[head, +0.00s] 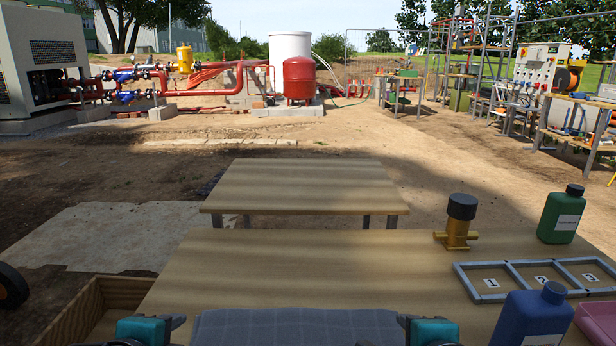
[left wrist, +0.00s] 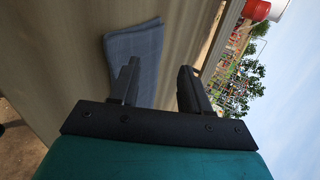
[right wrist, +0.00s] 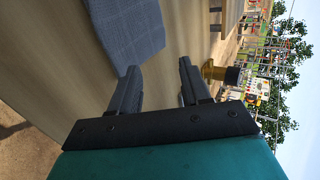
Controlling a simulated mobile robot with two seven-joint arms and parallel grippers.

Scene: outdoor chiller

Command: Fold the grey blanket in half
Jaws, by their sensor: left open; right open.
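The grey blanket (head: 296,327) lies flat on the near wooden table, at the bottom centre of the head view. Its near part is cut off by the frame. It also shows in the left wrist view (left wrist: 143,48) and in the right wrist view (right wrist: 128,32). My left gripper (head: 177,322) is just left of the blanket, open, with nothing seen between its fingers (left wrist: 158,82). My right gripper (head: 405,321) is just right of the blanket, open and empty between its fingers (right wrist: 160,75). I cannot tell whether either gripper touches the cloth.
On the near table (head: 300,265), a brass valve (head: 459,222), green bottle (head: 562,215), blue bottle (head: 533,318), numbered grey frame (head: 510,264) and pink tray (head: 598,322) stand at right. A wooden crate (head: 75,318) is at left. The table beyond the blanket is clear. A second table (head: 305,184) stands behind.

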